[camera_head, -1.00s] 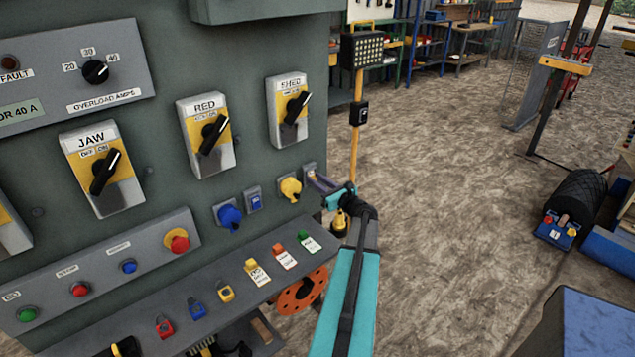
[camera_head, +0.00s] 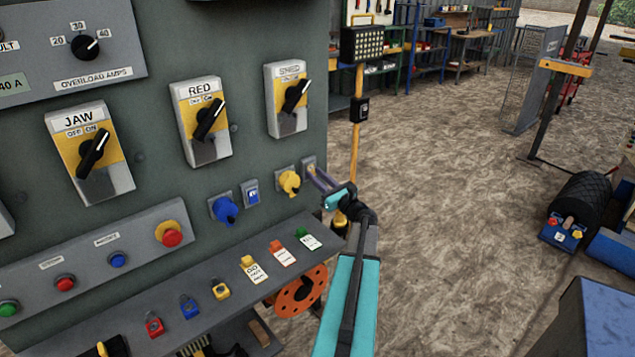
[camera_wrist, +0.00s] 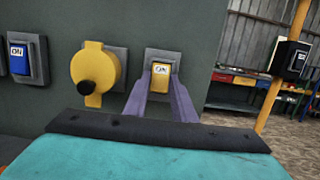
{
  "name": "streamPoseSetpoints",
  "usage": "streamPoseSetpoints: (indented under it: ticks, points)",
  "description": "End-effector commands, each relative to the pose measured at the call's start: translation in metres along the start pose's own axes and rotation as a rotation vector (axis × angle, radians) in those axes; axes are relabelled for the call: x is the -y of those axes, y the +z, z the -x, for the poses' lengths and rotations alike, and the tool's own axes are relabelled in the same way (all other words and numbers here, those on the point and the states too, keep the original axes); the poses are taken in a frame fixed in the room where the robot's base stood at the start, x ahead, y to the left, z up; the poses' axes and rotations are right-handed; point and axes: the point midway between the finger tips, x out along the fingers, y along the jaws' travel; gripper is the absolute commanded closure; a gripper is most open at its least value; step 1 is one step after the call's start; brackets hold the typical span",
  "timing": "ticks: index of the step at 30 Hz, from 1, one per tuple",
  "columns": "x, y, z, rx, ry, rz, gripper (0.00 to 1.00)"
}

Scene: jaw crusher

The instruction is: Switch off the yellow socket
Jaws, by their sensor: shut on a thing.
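The yellow socket (camera_head: 289,182) has a round yellow cover and sits on the grey-green panel; it also shows in the wrist view (camera_wrist: 95,70) with a black knob on its front. Just right of it is its switch (camera_wrist: 161,76), a grey box with a yellow rocker marked ON. My gripper (camera_wrist: 161,92) has its two purple fingers on either side of the yellow rocker and is shut on it. In the head view my gripper (camera_head: 317,178) reaches the panel's right edge, covering part of the switch box (camera_head: 308,165).
Left of the yellow socket are a blue socket (camera_head: 224,209) and its blue switch (camera_head: 252,193), marked ON. Large rotary isolators sit above, such as the SHED one (camera_head: 287,100). A ledge with padlocks and tags (camera_head: 240,290) juts out below.

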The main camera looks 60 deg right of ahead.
Motion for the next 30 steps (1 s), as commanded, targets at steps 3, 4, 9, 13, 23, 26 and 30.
streamPoseSetpoints:
  ticks: [3,4,9,13,23,26,30]
  points:
    - [0.0003,-0.0032,-0.0003,0.025,0.000,0.000,0.99]
    - [0.0003,-0.0032,-0.0003,0.031,0.000,0.000,0.99]
    - [0.0004,-0.0042,-0.0006,0.064,-0.001,-0.001,0.99]
    - [0.0003,-0.0051,-0.0008,0.090,0.000,0.000,0.99]
    - [0.0000,-0.0053,-0.0010,0.148,0.000,-0.001,0.99]
    - [0.0000,-0.0040,-0.0011,0.154,0.000,-0.001,0.99]
    - [0.0001,-0.0030,-0.0011,0.155,-0.001,-0.001,0.99]
